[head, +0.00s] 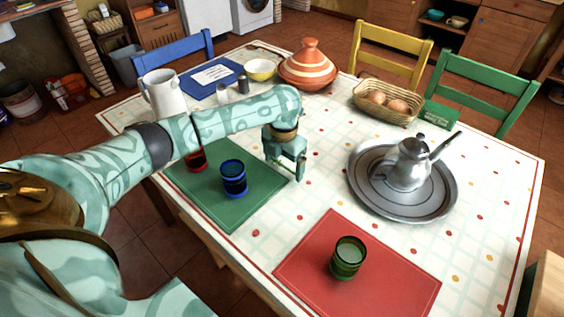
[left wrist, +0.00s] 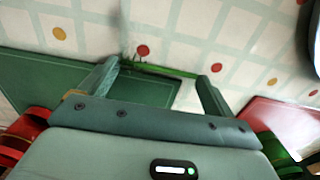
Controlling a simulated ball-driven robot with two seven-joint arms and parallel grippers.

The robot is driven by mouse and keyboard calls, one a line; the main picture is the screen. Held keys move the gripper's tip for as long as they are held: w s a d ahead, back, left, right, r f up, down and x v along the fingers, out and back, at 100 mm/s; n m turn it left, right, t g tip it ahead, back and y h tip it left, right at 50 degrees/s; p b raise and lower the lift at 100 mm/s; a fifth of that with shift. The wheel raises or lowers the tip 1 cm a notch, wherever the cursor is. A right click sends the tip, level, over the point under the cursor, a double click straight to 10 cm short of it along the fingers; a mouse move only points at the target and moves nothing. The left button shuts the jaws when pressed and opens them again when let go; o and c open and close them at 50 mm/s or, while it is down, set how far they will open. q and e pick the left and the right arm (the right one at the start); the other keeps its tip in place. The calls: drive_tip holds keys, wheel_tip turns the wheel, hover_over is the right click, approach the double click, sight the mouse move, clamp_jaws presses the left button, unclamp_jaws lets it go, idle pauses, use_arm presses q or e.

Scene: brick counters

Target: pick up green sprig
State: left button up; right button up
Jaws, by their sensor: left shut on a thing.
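My left gripper (head: 290,168) is over the table, at the right edge of the green mat. In the left wrist view, its two fingers (left wrist: 158,70) stand apart with a thin green sprig (left wrist: 165,70) held across between them. Small leaves show at the sprig's left end, by the left finger. In the head view the sprig is too small or hidden to make out. My right gripper is in neither view.
A blue glass (head: 233,178) and a red glass (head: 196,160) stand on the green mat (head: 235,213). A green glass (head: 348,257) stands on the red mat (head: 390,285). A silver teapot (head: 408,165) sits on a round tray (head: 400,208) to the right.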

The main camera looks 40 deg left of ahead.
use_arm(q)
wheel_tip(320, 180, up, 4)
drive_tip(key=shift+s+f+p, duration=0.1)
drive_tip(key=shift+p, duration=0.9)
drive_tip(key=s+a+r+n+p, duration=0.1)
drive_tip(key=s+r+n+p, duration=0.35)
drive_tip(key=s, duration=0.25)
drive_tip(key=s+r+n+p, duration=0.35)
drive_tip(key=s+n, duration=0.25)
drive_tip(key=s, duration=0.2)
drive_tip(key=s+d+r+n, duration=0.1)
drive_tip(key=d+r+n, duration=0.5)
drive_tip(key=n, duration=0.7)
drive_tip(key=s+d+r+n, duration=0.2)
drive_tip(key=d+r+n, duration=0.3)
drive_tip(key=n, duration=0.8)
drive_tip(key=d, duration=0.3)
drive_tip(key=shift+s+r, duration=0.15)
drive_tip(key=shift+r, duration=0.2)
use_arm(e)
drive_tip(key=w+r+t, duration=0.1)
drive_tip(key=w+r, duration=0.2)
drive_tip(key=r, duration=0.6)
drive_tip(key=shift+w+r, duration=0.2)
